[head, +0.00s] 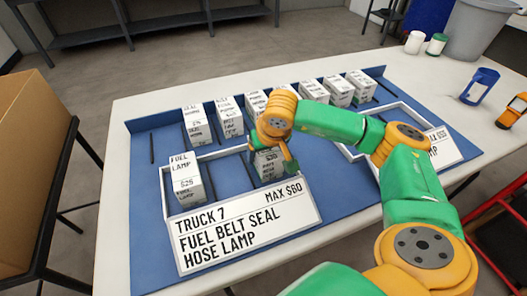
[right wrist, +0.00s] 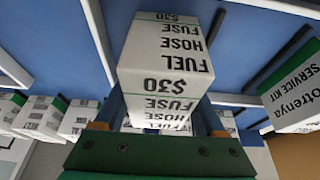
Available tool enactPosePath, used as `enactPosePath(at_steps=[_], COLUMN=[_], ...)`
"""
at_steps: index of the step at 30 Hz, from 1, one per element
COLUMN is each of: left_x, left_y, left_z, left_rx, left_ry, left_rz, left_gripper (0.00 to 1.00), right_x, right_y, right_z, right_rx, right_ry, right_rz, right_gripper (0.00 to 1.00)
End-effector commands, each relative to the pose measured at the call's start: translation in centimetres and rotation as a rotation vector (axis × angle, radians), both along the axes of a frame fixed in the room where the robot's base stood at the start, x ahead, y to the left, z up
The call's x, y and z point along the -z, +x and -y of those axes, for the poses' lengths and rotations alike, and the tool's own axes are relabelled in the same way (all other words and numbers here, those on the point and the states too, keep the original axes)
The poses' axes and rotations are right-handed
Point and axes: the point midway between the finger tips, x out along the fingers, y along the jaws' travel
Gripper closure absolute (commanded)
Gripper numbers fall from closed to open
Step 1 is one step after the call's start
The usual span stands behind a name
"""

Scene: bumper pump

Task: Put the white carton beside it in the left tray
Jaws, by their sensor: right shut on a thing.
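My right gripper (head: 288,160) is shut on a white carton (head: 268,165) at the right side of the left tray (head: 222,150). I cannot tell whether the carton rests on the tray floor. In the right wrist view the carton (right wrist: 165,55) reads FUEL HOSE FUSE $30, and the gripper (right wrist: 165,125) closes around it. Another white carton (head: 186,183), marked FUEL LAMP $25, stands upright at the tray's left side; it also shows in the right wrist view (right wrist: 295,90). Blue floor lies between the two cartons. My left gripper is not in view.
A sign (head: 245,228) reading TRUCK 7, MAX $60 fronts the left tray. Several white cartons (head: 228,118) stand in a row behind it. A right tray (head: 405,108) lies partly behind my right arm. A blue holder (head: 479,86) and an orange device (head: 512,110) stand far right.

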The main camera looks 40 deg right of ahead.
Motion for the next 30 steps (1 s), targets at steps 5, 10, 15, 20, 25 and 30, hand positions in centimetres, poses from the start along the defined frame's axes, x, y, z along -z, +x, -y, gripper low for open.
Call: enactPosePath(at_steps=[5,10,15,20,25,30], left_x=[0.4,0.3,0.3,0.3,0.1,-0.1], left_y=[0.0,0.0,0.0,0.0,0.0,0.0], left_z=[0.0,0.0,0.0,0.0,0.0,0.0], left_rx=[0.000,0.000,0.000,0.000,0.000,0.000], left_ry=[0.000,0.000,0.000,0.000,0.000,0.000], left_rz=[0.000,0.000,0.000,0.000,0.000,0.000], left_gripper=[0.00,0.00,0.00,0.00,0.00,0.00], right_x=[0.3,0.2,0.2,0.2,0.0,-2.7], right_y=[0.0,0.0,0.0,0.0,0.0,-0.9], right_z=[0.0,-0.1,-0.1,-0.1,-0.2,-0.3], right_rx=[0.000,-0.001,-0.001,-0.002,-0.003,-0.004], right_ry=[0.001,0.002,0.003,0.003,0.004,0.002], right_rz=[0.001,0.000,0.001,0.001,0.001,0.007], right_gripper=[1.00,0.00,0.00,0.00,0.00,0.00])
